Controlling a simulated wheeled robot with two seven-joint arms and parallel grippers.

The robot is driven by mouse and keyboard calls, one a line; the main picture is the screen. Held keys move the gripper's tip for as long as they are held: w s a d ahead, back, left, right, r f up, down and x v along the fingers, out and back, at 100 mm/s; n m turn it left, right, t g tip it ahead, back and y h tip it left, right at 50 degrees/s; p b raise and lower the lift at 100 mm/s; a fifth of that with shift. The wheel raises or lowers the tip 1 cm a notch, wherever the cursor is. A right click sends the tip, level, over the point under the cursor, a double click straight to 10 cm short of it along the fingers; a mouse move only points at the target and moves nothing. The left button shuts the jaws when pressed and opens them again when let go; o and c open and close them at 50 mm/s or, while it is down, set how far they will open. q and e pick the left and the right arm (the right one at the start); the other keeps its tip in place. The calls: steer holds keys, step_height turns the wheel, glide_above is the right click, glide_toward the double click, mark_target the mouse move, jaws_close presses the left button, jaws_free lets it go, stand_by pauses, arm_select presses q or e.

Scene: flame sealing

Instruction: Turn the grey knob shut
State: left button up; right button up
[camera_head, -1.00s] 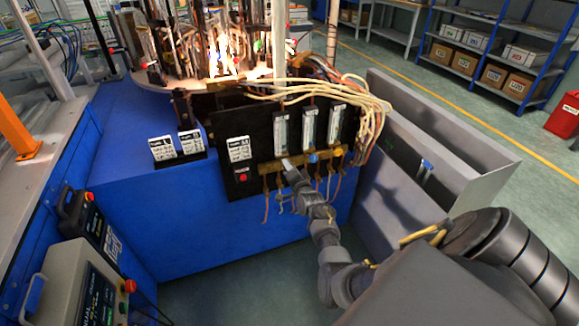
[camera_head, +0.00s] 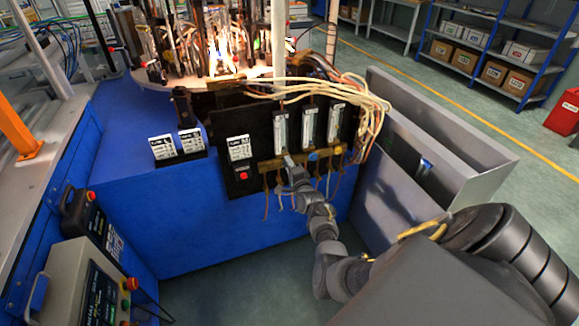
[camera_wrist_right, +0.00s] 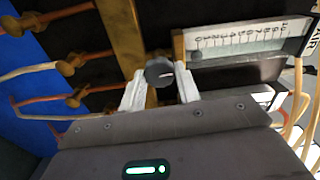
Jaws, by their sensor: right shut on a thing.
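The grey knob (camera_wrist_right: 159,72) is a round dark grey cap on the brass manifold bar, below a flow meter tube. In the right wrist view it sits between the two pale fingers of my right gripper (camera_wrist_right: 160,80), which is shut on it. In the head view my right gripper (camera_head: 289,162) is at the left part of the brass bar (camera_head: 268,164), under the leftmost flow meter (camera_head: 280,132). The knob is hidden behind the gripper there. My left gripper is not in view.
Two more flow meters stand on the black panel (camera_head: 256,125) to the right. A red button (camera_head: 243,175) is left of my gripper. Hoses (camera_head: 345,92) loop over the panel's right. Thin copper tubes hang below the bar. A grey metal trough (camera_head: 440,180) stands right.

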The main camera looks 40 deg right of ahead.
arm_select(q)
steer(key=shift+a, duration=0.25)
arm_select(e)
steer(key=o, duration=0.9)
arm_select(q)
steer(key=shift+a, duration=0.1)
arm_select(e)
steer(key=shift+o, duration=0.2)
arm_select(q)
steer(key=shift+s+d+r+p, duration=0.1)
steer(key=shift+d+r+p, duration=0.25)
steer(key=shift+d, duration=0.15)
arm_select(e)
steer(key=v, duration=1.1)
steer(key=shift+w, duration=0.1)
